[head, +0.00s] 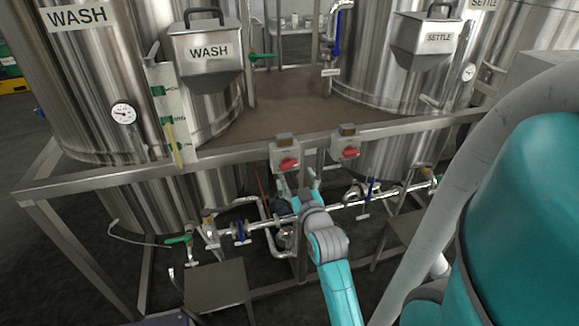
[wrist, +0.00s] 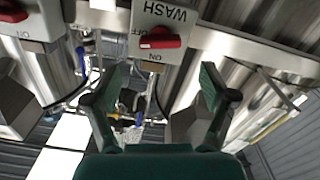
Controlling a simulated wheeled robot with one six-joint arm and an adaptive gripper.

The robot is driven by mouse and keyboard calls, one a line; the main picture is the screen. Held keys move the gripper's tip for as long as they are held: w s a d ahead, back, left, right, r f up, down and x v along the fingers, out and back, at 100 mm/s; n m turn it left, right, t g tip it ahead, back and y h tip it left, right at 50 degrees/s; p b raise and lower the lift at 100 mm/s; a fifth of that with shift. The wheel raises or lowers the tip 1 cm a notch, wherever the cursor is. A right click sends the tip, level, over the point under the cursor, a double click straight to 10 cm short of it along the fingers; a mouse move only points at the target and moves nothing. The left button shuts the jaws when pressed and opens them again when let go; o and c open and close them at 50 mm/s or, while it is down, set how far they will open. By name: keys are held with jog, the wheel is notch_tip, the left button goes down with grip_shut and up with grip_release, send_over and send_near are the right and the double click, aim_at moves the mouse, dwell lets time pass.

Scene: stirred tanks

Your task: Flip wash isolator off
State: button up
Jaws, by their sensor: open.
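The wash isolator (head: 285,158) is a light box with a red handle on the frame rail below the wash tank. In the wrist view it shows upside down as a box marked WASH (wrist: 165,18). Its red handle (wrist: 162,42) lies roughly crosswise, a white mark at its left end. ON is lettered below the handle; other lettering at its left is partly covered. My gripper (wrist: 162,76) is open and empty, its two green fingers spread, with the isolator beyond and between them, apart from the handle. In the head view my gripper (head: 297,187) is just below the isolator.
A second isolator (head: 347,148) with a red handle stands close to the right on the same rail; it also shows in the wrist view (wrist: 14,14). Pipes with valves (head: 240,230) run below. The wash tank (head: 90,85) and settle tank (head: 385,80) stand behind.

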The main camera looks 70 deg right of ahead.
aim_at(289, 166)
jog(key=x, duration=0.6)
jog(key=shift+w+d, duration=0.2)
jog(key=c, duration=1.2)
